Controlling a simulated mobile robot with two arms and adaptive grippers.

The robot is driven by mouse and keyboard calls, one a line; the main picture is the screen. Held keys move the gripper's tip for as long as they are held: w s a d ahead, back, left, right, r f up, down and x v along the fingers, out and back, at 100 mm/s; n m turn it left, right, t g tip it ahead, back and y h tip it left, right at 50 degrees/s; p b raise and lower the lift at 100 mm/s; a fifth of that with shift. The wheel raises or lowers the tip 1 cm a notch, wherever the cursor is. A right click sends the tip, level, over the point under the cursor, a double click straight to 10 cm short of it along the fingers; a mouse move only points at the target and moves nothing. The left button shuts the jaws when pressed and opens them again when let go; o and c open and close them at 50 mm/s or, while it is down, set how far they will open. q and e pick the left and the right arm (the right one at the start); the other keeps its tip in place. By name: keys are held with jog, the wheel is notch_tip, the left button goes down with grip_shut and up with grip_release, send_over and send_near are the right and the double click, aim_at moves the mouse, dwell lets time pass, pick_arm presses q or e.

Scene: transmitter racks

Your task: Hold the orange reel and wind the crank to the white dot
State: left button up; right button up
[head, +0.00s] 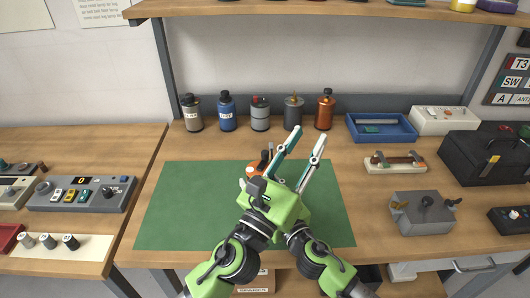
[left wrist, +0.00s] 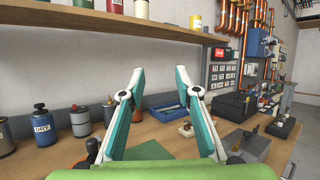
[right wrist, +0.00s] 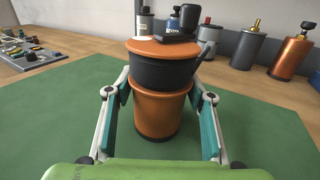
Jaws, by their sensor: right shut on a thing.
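The orange reel (right wrist: 163,108) stands upright on the green mat (right wrist: 250,120), with a dark wound middle between orange ends. Its black crank (right wrist: 178,37) lies across the top, with the knob (right wrist: 188,15) standing up at the far side. A white dot (right wrist: 143,38) shows on the top disc, left of the crank arm. My right gripper (right wrist: 160,85) is shut on the reel's body, one finger on each side. In the head view the reel (head: 252,170) is mostly hidden behind my arms. My left gripper (head: 309,133) is open and empty, reaching above and right of the reel.
Several canisters (head: 227,112) stand in a row behind the mat. A blue tray (head: 382,128), a grey box (head: 422,214) and a black case (head: 484,156) stand to the right. A control panel (head: 83,194) is on the left bench. A shelf (head: 300,9) overhangs the back.

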aim_at(265, 155)
pick_arm(q)
jog(key=a+f+n+y, duration=0.4)
jog(key=a+f+y, duration=0.6)
jog(key=f, duration=0.2)
jog(key=shift+g, duration=0.3)
jog(key=w, duration=0.3)
jog(key=w+d, duration=0.1)
jog(key=w, duration=0.3)
jog(key=w+d, duration=0.1)
jog(key=w, duration=0.3)
jog(key=shift+w+d+r, duration=0.1)
jog(key=shift+d+r, duration=0.05)
jog(key=shift+r, duration=0.05)
grip_shut()
